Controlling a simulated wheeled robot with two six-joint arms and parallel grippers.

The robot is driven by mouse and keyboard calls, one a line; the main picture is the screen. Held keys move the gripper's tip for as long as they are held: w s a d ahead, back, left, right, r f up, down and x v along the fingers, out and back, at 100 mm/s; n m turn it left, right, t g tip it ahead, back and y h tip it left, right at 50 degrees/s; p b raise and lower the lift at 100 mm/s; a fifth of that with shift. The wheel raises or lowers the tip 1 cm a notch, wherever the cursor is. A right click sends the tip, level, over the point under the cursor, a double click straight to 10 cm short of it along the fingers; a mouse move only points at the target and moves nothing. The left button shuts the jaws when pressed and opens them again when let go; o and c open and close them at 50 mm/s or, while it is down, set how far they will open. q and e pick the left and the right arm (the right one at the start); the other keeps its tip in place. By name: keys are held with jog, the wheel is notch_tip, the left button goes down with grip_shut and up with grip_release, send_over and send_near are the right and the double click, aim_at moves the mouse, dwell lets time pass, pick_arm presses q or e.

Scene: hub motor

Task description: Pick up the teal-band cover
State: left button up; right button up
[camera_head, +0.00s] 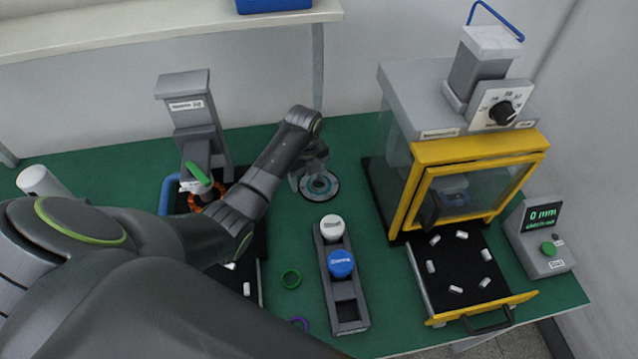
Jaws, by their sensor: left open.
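The teal-band cover (324,194) is a round grey disc with a teal ring around its middle. It lies flat on the green mat (365,140), left of the yellow-framed press. My left gripper (318,173) reaches in from the left and points down over the cover. Its jaws are open and its fingertips hide the cover's far part. I cannot tell whether the fingers touch it. My right gripper is not in view.
A grey rack (346,307) holds a white-topped and a blue-topped (341,263) jar in front of the cover. The yellow-framed press (478,150) has its tray (455,247) pulled out. A grey stand (193,115) is at left.

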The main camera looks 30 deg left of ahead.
aim_at(308, 190)
pick_arm(q)
jog(key=shift+d+f, duration=0.1)
jog(key=shift+f, duration=1.55)
jog(key=shift+c, duration=0.4)
jog(key=c, duration=1)
